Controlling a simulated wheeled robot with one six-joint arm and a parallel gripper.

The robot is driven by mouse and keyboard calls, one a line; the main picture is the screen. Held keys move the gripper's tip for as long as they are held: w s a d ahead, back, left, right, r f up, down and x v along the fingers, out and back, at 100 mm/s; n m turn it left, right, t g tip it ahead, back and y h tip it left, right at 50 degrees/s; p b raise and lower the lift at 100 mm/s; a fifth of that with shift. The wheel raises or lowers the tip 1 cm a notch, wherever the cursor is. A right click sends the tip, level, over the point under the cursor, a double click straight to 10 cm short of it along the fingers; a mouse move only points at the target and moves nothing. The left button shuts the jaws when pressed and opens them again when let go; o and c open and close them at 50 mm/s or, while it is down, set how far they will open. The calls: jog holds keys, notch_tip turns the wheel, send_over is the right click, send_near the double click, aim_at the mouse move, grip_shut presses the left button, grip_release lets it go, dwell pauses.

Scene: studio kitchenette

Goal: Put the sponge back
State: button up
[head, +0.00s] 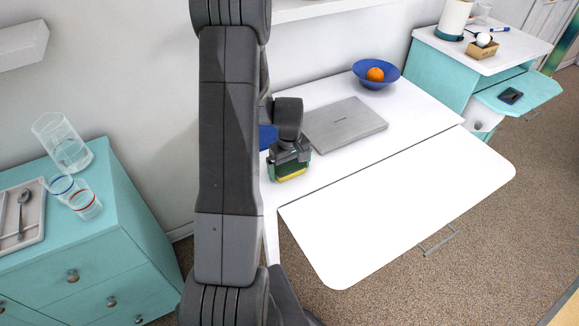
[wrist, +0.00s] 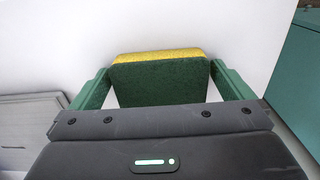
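The sponge, yellow with a green scouring side, is between the two green fingers of my gripper (wrist: 162,75). In the wrist view the sponge (wrist: 160,83) spans the gap, with a fingertip against each side. In the head view my gripper (head: 291,168) is over the left end of the white desk (head: 340,173), and the sponge's yellow edge (head: 292,174) shows below the fingers. I cannot tell whether the sponge touches the desk top.
A closed grey laptop (head: 345,125) lies right of my gripper. A blue bowl (head: 368,80) with an orange stands behind it. A blue thing (head: 267,138) is partly hidden by my arm. Glasses (head: 78,193) stand on the left teal dresser (head: 100,235). The desk's front is clear.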

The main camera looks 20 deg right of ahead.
aim_at(289, 167)
notch_tip(289, 167, up, 12)
jog(key=shift+r, duration=0.15)
dwell(0.4)
